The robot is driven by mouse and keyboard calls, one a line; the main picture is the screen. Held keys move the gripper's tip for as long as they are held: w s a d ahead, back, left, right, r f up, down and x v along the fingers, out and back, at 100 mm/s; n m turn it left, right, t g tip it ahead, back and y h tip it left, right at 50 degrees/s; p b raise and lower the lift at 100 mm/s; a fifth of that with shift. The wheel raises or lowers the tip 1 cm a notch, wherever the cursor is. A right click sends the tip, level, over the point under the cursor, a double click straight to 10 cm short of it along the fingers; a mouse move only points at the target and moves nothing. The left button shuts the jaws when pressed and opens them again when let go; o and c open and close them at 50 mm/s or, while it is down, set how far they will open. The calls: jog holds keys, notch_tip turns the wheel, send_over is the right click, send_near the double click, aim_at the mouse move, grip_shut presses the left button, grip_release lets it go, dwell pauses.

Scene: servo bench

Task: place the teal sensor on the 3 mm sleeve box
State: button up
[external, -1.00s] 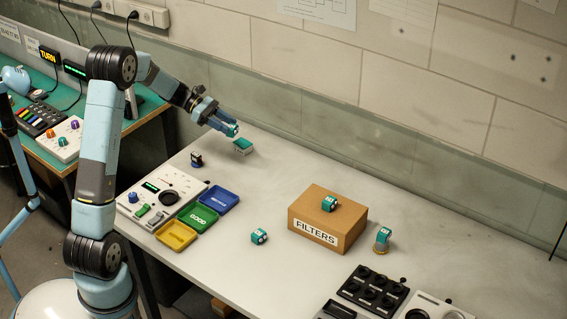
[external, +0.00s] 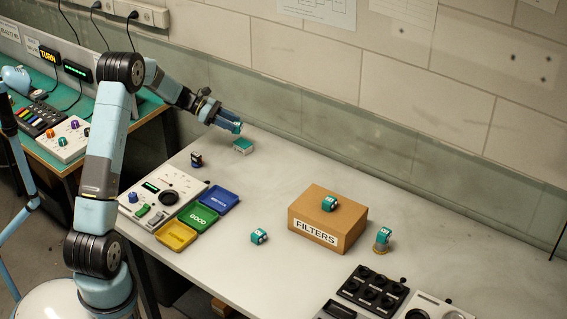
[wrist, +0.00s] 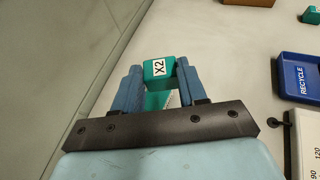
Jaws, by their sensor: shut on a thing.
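My gripper (external: 237,127) is shut on a teal sensor, which is hard to make out in the external view. In the wrist view the teal sensor (wrist: 159,70) has a white "X2" label and sits between the blue fingertips. A small teal and white box (external: 243,146) lies on the bench just below and right of my gripper; its print is too small to read. Teal between the fingers in the wrist view (wrist: 158,101) seems to be this box. I cannot tell whether sensor and box touch.
Other teal sensors stand on the cardboard FILTERS box (external: 323,227), on the bench (external: 259,236) and on a small round base (external: 383,236). Blue, green and yellow trays (external: 176,235) and a control panel (external: 158,197) are nearer. A small black item (external: 196,159) stands left of the teal-topped box.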

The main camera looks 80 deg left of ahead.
aim_at(236, 141)
jog(key=shift+w+a+f, duration=0.45)
jog(key=shift+w+f, duration=0.05)
jog(key=shift+f, duration=0.25)
jog(key=shift+w+a+f, duration=0.4)
jog(key=shift+w+f, duration=0.05)
jog(key=shift+f, duration=1.85)
jog(key=o, duration=1)
jog(key=shift+f, duration=0.1)
jog(key=shift+o, duration=0.2)
jog(key=v, duration=1.2)
